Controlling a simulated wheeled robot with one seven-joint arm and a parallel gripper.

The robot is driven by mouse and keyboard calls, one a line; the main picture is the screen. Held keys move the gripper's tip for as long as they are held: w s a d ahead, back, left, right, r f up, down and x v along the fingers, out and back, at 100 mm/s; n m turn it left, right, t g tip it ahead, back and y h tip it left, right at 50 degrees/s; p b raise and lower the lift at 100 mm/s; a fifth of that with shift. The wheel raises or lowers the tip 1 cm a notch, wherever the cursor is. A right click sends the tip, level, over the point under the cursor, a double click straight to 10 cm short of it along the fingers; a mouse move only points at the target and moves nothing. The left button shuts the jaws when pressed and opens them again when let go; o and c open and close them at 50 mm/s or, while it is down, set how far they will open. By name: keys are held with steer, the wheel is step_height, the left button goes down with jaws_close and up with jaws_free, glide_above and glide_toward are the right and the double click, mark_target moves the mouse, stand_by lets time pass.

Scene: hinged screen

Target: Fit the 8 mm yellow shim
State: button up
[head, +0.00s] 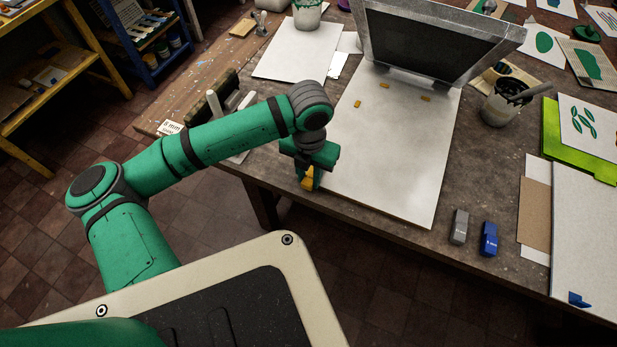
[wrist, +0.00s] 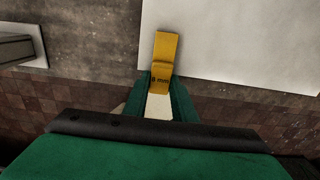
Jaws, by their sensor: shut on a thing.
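The yellow shim (wrist: 166,50), marked with "mm" and a digit hard to read, is held in my gripper (wrist: 160,92), which is shut on it. In the head view the yellow shim (head: 308,178) hangs from my gripper (head: 306,172) near the table's front edge, by the left edge of the white board (head: 390,170). In the wrist view its far end overlaps the board's edge; whether it touches cannot be told. The hinged screen (head: 432,45) stands tilted up at the board's back. Small yellow pieces (head: 384,86) lie on the board below the screen.
A grey shim (head: 459,227) and a blue shim (head: 489,239) stand right of the board. A label card (head: 171,127) lies at the table's left edge. The board's middle is clear.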

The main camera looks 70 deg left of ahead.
steer(key=shift+w+a, duration=0.5)
steer(key=shift+w, duration=0.1)
stand_by(0.3)
steer(key=o, duration=1.2)
steer(key=shift+c, duration=0.2)
steer(key=shift+r, duration=0.1)
step_height(320, 180, up, 11)
steer(key=shift+f, duration=0.2)
